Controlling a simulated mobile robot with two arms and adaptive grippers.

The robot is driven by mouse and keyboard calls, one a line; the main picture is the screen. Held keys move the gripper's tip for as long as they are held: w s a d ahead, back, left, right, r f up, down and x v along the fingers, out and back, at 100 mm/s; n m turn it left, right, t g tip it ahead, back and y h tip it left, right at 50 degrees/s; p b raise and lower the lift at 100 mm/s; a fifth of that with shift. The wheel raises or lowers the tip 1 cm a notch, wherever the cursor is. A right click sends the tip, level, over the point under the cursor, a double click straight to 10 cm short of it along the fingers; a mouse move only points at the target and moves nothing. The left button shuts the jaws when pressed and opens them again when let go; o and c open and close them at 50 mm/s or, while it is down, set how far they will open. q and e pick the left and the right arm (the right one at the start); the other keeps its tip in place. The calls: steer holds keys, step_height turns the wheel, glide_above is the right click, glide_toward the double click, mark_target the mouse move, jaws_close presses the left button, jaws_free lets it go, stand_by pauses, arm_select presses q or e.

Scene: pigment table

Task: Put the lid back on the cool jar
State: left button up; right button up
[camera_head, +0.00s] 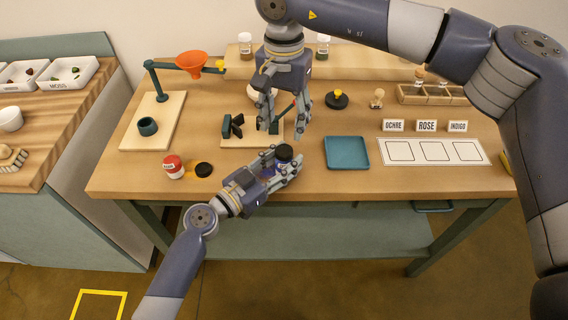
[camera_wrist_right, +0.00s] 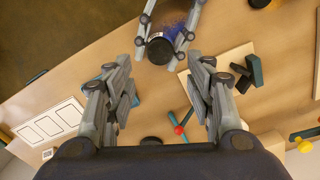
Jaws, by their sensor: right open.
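My left gripper (camera_head: 284,165) is closed around a small blue jar (camera_head: 268,171) near the table's front edge. The jar's blue body (camera_wrist_right: 179,18) also shows in the right wrist view, with a round black end (camera_wrist_right: 160,50) between the fingers. I cannot tell whether that end is a lid or a dark mouth. My right gripper (camera_head: 283,130) is open and empty, pointing down just behind the jar. A black disc with a yellow knob (camera_head: 337,100) lies behind and to the right. A black round lid-like piece (camera_head: 203,169) lies at the front left.
A red-topped jar (camera_head: 173,167) stands at front left. A teal tray (camera_head: 346,152) lies right of the grippers, beside a white three-square card (camera_head: 434,151). A board with dark blocks (camera_head: 232,126) is behind the left gripper. An orange funnel (camera_head: 192,64) stands at back left.

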mark_target(284, 150)
arm_select(q)
jaws_close()
arm_select(e)
steer(key=shift+f, duration=0.1)
steer(key=shift+f, duration=3.95)
steer(key=c, duration=1.1)
